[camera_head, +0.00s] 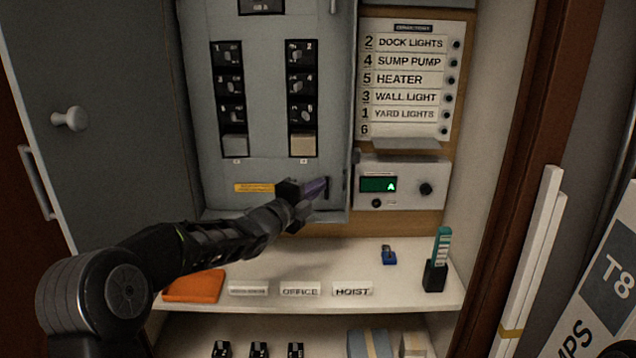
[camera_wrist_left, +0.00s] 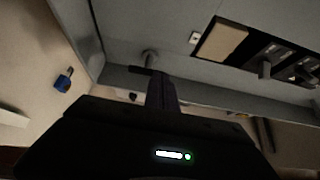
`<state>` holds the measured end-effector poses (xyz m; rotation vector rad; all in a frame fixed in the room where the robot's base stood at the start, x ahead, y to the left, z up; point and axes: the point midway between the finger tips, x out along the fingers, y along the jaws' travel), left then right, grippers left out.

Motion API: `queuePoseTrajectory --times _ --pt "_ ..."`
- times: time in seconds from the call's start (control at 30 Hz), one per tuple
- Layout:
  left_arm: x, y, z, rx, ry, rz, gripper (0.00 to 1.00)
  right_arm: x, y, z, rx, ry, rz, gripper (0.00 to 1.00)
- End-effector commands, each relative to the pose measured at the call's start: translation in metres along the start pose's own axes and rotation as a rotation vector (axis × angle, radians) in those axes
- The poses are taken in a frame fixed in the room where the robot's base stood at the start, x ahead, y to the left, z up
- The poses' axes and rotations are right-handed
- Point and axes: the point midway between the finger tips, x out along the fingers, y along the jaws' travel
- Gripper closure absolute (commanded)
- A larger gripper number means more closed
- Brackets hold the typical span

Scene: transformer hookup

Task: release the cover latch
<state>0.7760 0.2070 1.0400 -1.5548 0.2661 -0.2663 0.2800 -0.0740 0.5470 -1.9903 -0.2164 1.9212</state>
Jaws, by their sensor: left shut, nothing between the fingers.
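A grey breaker panel (camera_head: 265,178) hangs in the cabinet, with two columns of breakers (camera_head: 229,82). At the lower right of its cover is a small dark latch (camera_head: 327,187). My left gripper (camera_head: 318,188) is shut and empty, its fingertips close beside the latch. In the left wrist view, the shut fingers (camera_wrist_left: 160,88) point at the grey cover, near a short round post with a dark bar (camera_wrist_left: 149,57), which looks like the latch. I cannot tell whether the fingers touch it. My right gripper is not in view.
Right of the panel are a label board (camera_head: 402,80) and a meter with a green display (camera_head: 379,184). The shelf (camera_head: 410,285) below holds an orange pad (camera_head: 194,286), name strips (camera_head: 300,289), a blue padlock-like item (camera_head: 389,256) and a dark holder (camera_head: 435,275). The grey cabinet door (camera_head: 100,170) stands open left.

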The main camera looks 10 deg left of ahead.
Motion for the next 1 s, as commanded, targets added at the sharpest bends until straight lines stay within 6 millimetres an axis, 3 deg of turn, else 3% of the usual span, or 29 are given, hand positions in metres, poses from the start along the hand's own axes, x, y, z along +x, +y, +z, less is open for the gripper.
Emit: queuePoseTrajectory --times 1.0 --pt "0.0073 -0.0017 -0.0008 0.057 -0.001 0.037 1.0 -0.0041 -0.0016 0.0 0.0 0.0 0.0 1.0"
